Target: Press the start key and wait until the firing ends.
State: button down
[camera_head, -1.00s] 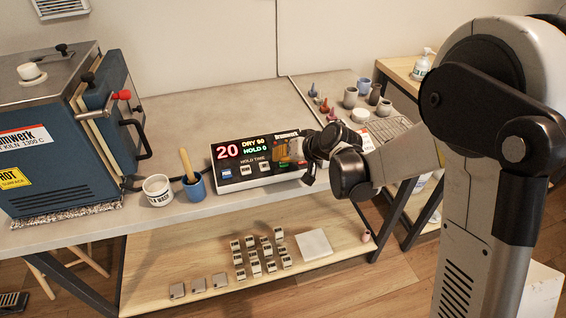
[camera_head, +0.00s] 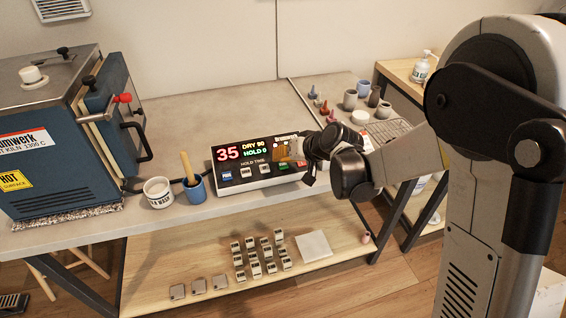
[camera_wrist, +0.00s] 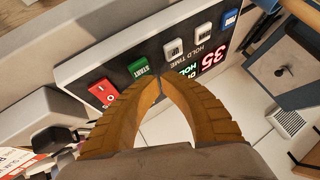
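The controller box (camera_head: 250,183) stands on the workbench, its display (camera_head: 241,151) reading 35, "DRY 90" and "HOLD 0". Its green START key (camera_wrist: 138,68) shows in the wrist view, between a red key (camera_wrist: 104,92) and two grey keys. My gripper (camera_wrist: 159,80) has its orange fingertips together, with nothing between them. The tips are beside the START key in the wrist view and do not cover it; the gap to the panel is hard to judge. In the head view my gripper (camera_head: 297,149) hangs over the box's right end. The blue kiln (camera_head: 60,150) stands at left.
A white tub (camera_head: 158,192) and a blue cup (camera_head: 195,187) with a wooden handle stand between kiln and controller. Small pots and bottles (camera_head: 350,99) stand on the bench behind my gripper. The bench (camera_head: 210,115) behind the controller is clear.

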aim_at(281, 169)
jog(key=shift+r, duration=0.1)
jog(key=shift+s+d+r+p, duration=0.1)
jog(key=shift+s+r+p, duration=0.1)
jog(key=shift+r+p, duration=0.5)
jog(key=shift+s+r+p, duration=0.25)
jog(key=shift+r+p, duration=0.2)
jog(key=shift+r, duration=0.5)
jog(key=shift+s+d+r+p, duration=0.1)
jog(key=shift+s+r+p, duration=0.1)
jog(key=shift+r+p, duration=0.5)
jog(key=s+d+r+m+h, duration=0.1)
jog(key=s+d+r+h, duration=0.2)
jog(key=s+d, duration=0.6)
jog(key=s+d+r+m+h, duration=0.1)
jog(key=s+d+r+h, duration=0.2)
jog(key=s+d, duration=0.7)
jog(key=s+r, duration=0.2)
jog(key=s, duration=0.6)
jog(key=shift+r+h, duration=0.35)
jog(key=shift+h, duration=0.05)
dwell(2.5)
